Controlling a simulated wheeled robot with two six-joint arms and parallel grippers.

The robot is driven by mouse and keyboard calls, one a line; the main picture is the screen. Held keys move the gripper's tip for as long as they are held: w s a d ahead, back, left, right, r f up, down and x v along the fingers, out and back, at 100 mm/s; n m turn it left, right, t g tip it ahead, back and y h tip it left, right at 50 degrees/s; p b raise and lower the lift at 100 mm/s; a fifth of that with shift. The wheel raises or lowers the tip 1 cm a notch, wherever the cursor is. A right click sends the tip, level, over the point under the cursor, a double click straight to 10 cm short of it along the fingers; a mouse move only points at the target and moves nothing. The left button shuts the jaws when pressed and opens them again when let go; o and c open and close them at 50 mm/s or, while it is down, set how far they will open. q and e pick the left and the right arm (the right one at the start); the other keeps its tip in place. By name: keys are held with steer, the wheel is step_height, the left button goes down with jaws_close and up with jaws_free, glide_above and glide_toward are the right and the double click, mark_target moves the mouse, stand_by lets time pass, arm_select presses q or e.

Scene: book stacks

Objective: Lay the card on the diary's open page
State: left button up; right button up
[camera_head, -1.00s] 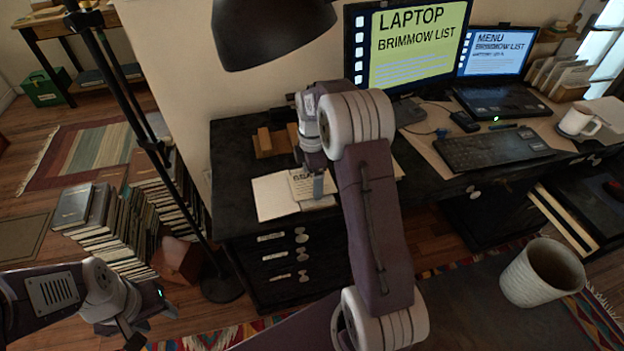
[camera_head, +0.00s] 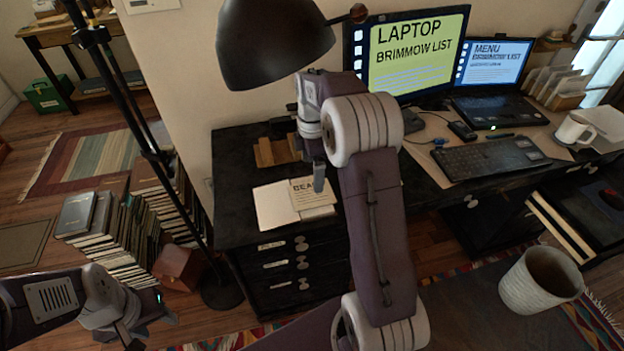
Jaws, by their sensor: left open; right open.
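The open diary (camera_head: 272,207) lies on the black desk with its pale left page bare. The card (camera_head: 304,188), cream with dark lettering starting "BEA", lies on the right side of the diary, over its right page. My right gripper (camera_head: 319,186) points down at the card's right part and hides some of it. It is open, and I cannot tell if its fingertips touch the card. My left gripper (camera_head: 140,332) is open and empty at the lower left, away from the desk.
A wooden block stand (camera_head: 276,151) is behind the diary. A black lamp (camera_head: 272,45) hangs above. The keyboard (camera_head: 490,158), laptop (camera_head: 492,107) and white mug (camera_head: 574,131) are to the right. Stacked books (camera_head: 115,235) and a lamp pole stand left of the desk.

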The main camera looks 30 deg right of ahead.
step_height(320, 180, up, 4)
steer(key=s+a+f+m, duration=0.4)
steer(key=s+a+m, duration=0.1)
steer(key=s+m, duration=0.3)
steer(key=s+a+f+m+t, duration=0.1)
steer(key=s+a+f+m, duration=0.4)
steer(key=s, duration=0.5)
steer(key=a+m, duration=0.1)
steer(key=m, duration=0.1)
steer(key=shift+s+f+m+p, duration=0.2)
steer(key=shift+s+m+p, duration=0.1)
steer(key=shift+m, duration=0.1)
step_height(320, 180, up, 9)
steer(key=p, duration=0.9)
steer(key=shift+r, duration=0.1)
